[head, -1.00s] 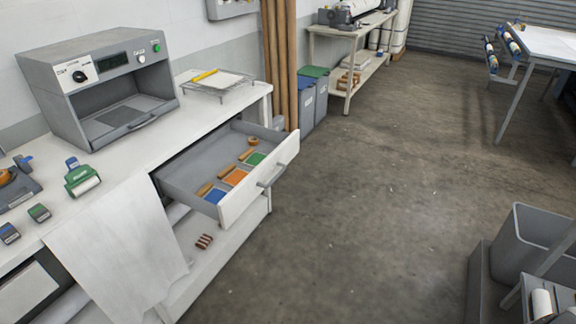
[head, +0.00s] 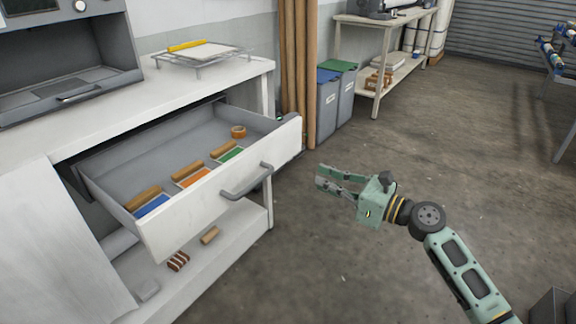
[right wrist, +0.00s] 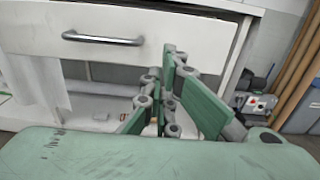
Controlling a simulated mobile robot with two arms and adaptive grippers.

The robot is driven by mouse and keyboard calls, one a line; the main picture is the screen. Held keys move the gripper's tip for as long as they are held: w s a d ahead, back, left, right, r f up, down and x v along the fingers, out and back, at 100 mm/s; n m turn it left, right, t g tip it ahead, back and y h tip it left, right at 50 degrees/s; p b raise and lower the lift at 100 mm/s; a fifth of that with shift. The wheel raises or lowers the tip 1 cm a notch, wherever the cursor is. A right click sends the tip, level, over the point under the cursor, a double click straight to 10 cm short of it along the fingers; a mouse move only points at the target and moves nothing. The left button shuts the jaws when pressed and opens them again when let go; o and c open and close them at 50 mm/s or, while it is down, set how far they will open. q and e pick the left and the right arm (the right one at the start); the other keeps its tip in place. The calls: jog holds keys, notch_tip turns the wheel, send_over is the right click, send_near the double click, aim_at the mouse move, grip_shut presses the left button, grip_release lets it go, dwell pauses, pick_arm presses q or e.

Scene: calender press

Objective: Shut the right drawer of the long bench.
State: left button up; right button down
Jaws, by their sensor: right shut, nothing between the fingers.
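The right drawer (head: 215,195) of the long bench (head: 110,115) stands open, with a white front, a grey handle (head: 247,182) and a grey inside. It holds several wooden-handled tools with blue, orange and green parts, and an orange roll (head: 238,132). My right gripper (head: 320,178) is shut and empty, just right of the drawer front and apart from it in the head view. In the right wrist view the drawer front (right wrist: 170,27) and its handle (right wrist: 103,39) lie beyond the gripper fingers (right wrist: 168,62). My left gripper is out of view.
A wire rack (head: 202,55) and a grey oven-like device (head: 65,60) stand on the bench top. Blue and green-lidded bins (head: 335,95) and brown poles (head: 298,70) stand behind the drawer.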

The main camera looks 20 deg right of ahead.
aim_at(270, 158)
jog(key=b+x, duration=0.1)
jog(key=x, duration=1.1)
jog(key=shift+w+a+r, duration=0.15)
jog(key=shift+w+a, duration=0.05)
jog(key=shift+a, duration=0.2)
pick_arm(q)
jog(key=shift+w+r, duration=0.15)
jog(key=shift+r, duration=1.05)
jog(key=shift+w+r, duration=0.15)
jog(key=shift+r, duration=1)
pick_arm(e)
jog(key=shift+w+a, duration=0.35)
jog(key=shift+w, duration=0.05)
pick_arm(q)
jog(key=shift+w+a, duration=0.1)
pick_arm(e)
jog(key=shift+w, duration=0.1)
